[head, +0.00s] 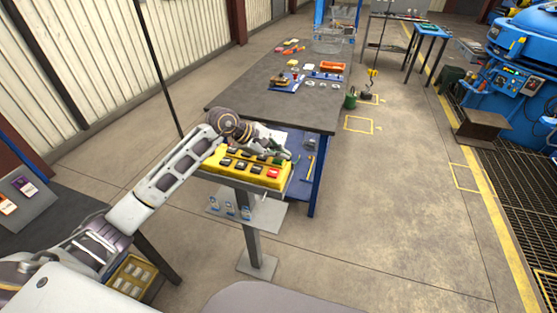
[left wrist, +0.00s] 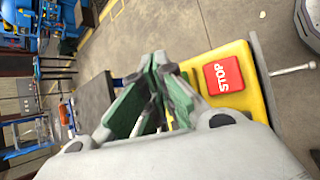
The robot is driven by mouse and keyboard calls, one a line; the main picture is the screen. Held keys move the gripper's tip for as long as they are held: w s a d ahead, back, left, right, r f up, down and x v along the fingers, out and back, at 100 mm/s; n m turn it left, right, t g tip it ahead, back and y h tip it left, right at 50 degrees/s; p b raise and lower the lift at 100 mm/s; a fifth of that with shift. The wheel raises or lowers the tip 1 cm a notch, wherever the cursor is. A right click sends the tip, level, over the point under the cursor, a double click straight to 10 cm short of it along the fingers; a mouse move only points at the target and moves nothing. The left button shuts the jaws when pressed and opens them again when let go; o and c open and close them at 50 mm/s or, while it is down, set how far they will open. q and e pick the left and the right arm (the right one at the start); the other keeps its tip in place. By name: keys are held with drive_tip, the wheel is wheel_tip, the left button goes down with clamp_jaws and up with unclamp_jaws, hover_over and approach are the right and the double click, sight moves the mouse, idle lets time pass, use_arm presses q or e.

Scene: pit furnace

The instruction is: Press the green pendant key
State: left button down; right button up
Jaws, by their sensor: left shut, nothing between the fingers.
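The yellow pendant (head: 212,172) lies on top of a grey post stand, with rows of dark keys and one red key (head: 273,173) at its right end. In the left wrist view the red key (left wrist: 223,75) reads STOP on the yellow pendant (left wrist: 240,51). My left gripper (head: 285,153) is over the right back part of the pendant, shut and empty. Its green-padded fingers (left wrist: 157,62) meet beside the STOP key in the left wrist view. I cannot make out a green key apart from these fingers; it may be hidden by them. Contact with the pendant cannot be told. My right gripper is not in view.
A long dark workbench (head: 235,95) with small parts and trays stands behind the pendant. A shelf (head: 265,215) is on the post below. A blue machine (head: 520,60) stands at the far right. The floor right of the pendant is mostly clear.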

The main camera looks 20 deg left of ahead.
use_arm(q)
drive_tip(key=shift+f, duration=0.15)
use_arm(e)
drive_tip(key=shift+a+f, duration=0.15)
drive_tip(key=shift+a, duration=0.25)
use_arm(q)
drive_tip(key=shift+f, duration=0.1)
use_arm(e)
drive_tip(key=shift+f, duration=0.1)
use_arm(q)
drive_tip(key=shift+b, duration=0.3)
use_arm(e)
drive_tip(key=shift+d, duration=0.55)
use_arm(q)
drive_tip(key=shift+r, duration=0.85)
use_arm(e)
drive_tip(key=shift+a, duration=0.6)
